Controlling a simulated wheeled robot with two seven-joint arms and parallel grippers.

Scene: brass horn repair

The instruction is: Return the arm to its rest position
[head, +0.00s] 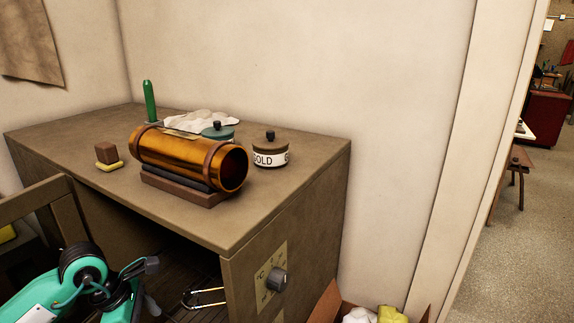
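My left arm, teal and black, comes in at the bottom left of the head view, low in front of the bench (290,205). Dark parts at its end (147,268) may belong to the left gripper, but I cannot make out two fingertips or whether they are open or shut. I see nothing clearly held there. My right arm and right gripper are not in view.
On the bench, a brass tube (165,148) rests on a dark brown block. Around it are a lidded "GOLD" jar (270,153), a teal jar (217,131), a white cloth (205,119), a green-handled tool (150,100) and a brown block on a yellow pad (107,153). A dial (277,279) protrudes in front.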

